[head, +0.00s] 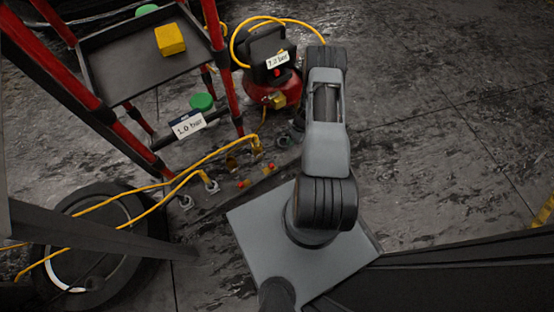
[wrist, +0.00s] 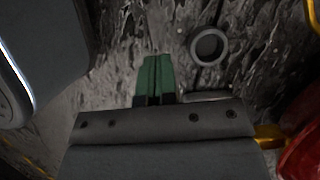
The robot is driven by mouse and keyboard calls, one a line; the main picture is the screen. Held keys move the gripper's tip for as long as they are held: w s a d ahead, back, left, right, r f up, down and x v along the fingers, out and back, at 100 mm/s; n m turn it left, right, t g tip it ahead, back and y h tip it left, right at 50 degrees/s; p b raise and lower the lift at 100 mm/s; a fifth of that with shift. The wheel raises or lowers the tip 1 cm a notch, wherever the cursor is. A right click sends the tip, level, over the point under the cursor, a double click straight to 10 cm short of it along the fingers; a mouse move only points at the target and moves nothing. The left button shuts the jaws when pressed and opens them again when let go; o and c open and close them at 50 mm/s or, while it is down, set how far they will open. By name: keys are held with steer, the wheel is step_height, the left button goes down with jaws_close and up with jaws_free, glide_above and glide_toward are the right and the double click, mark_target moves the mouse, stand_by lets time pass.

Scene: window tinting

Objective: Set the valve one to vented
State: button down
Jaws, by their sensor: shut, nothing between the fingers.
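My gripper (wrist: 155,82) has green fingers pressed together with nothing between them, above the dark, streaked floor in the wrist view. In the head view my arm hides it. Small red-tipped fittings (head: 245,183) sit on a dark bar on the floor in the head view, left of my arm. Brass fittings (head: 256,146) lie just above them, with yellow hoses running off left. I cannot tell which of these is valve one, nor its setting. The wrist view shows no valve handle clearly.
A red and black compressor (head: 270,92) with a bar label stands left of my arm. A red-framed cart (head: 142,70) carries a yellow block (head: 170,39).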

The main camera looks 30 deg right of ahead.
mark_target(272, 166)
stand_by(0.3)
steer(key=b+x, duration=0.4)
steer(key=x, duration=0.6)
steer(key=shift+s+f, duration=0.15)
steer(key=shift+f, duration=0.1)
steer(key=a+b, duration=0.1)
steer(key=a, duration=0.2)
steer(key=shift+s+r, duration=0.1)
steer(key=shift+r, duration=0.05)
steer(key=shift+s+a+r, duration=0.1)
steer(key=shift+a, duration=0.4)
